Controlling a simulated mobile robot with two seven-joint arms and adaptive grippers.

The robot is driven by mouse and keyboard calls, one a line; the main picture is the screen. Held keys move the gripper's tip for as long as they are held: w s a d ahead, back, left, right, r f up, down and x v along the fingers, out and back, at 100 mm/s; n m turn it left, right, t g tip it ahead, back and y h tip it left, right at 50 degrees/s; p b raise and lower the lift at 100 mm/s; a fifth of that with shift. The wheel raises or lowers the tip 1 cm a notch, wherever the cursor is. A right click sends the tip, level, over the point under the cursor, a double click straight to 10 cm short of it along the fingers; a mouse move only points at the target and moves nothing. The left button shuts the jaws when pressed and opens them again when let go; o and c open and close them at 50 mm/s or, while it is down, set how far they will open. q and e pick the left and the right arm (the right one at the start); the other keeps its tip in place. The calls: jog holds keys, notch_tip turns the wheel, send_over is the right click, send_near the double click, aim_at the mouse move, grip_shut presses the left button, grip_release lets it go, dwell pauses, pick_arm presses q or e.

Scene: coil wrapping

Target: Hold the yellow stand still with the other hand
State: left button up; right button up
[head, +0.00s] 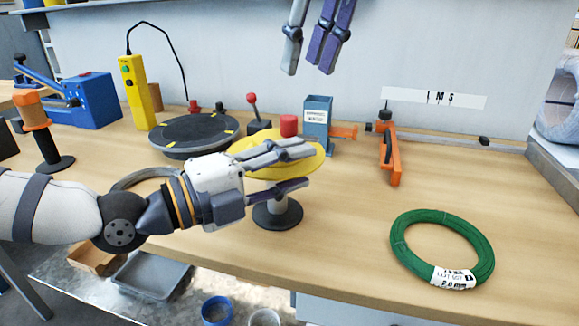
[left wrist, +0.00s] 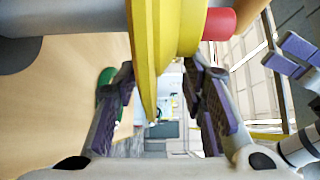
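The yellow stand (head: 257,141) has a round yellow disc, a red knob on top, and a grey post on a dark round base. It stands upright near the table's front edge. My left gripper (head: 311,166) reaches it from the left, with one finger above the disc and one below. In the left wrist view the disc (left wrist: 168,50) lies between the spread fingers, with gaps visible beside it. My right gripper (head: 306,66) hangs in the air behind the stand, fingers down, apart and empty. It also shows at the right of the left wrist view.
A green wire coil (head: 485,253) with a white label lies at the right front. A dark turntable (head: 197,131), a blue block (head: 318,112) and an orange clamp (head: 391,160) stand behind. A yellow control box (head: 135,92) is at the left. The table's right middle is clear.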

pick_arm(q)
jog(key=shift+c, duration=0.4)
grip_shut()
jog(key=shift+o, duration=0.4)
grip_release()
